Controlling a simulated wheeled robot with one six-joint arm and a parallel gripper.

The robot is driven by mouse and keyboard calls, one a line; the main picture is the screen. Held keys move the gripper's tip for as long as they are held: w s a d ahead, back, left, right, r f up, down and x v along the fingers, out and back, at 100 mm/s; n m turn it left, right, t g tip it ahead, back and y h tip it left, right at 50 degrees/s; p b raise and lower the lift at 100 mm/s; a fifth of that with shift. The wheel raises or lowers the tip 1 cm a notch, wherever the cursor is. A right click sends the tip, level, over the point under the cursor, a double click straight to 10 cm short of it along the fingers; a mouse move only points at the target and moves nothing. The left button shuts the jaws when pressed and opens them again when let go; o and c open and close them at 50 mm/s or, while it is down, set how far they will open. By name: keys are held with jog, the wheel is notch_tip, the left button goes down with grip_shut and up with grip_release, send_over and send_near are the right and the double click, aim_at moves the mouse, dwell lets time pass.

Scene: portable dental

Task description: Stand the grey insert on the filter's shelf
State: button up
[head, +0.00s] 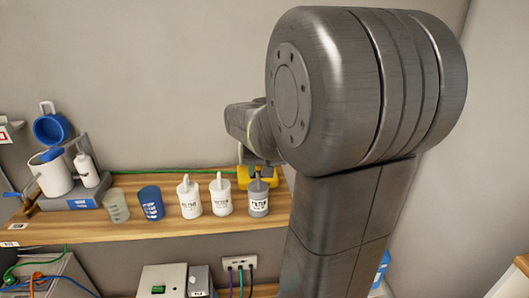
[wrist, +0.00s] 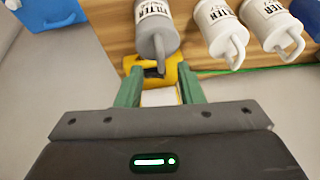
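The grey insert (head: 258,203), with dark lettering and a loop handle, stands upright at the right end of the wooden shelf's row. In the wrist view the grey insert (wrist: 157,36) is straight ahead, its handle toward my gripper. My gripper (wrist: 160,82) has two green fingers spread apart, with the handle just beyond or between their tips; I see no finger contact. In the head view my gripper is mostly hidden by my arm. Two white inserts (head: 221,199) (head: 190,202) stand left of the grey one. I cannot tell which surface is the filter's shelf.
A yellow object (wrist: 179,72) lies behind the handle, close to the fingers. A blue cup (head: 151,204) and a translucent cup (head: 117,208) stand farther left. A grey stand (head: 60,203) carries a white jug (head: 52,176) and bottle. Boxes and cables are below the wooden shelf (head: 50,230).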

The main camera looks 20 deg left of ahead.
jog(key=v, duration=1)
jog(key=shift+r, duration=0.3)
jog(key=x, duration=1.3)
jog(key=shift+f, duration=0.45)
jog(key=shift+r, duration=0.25)
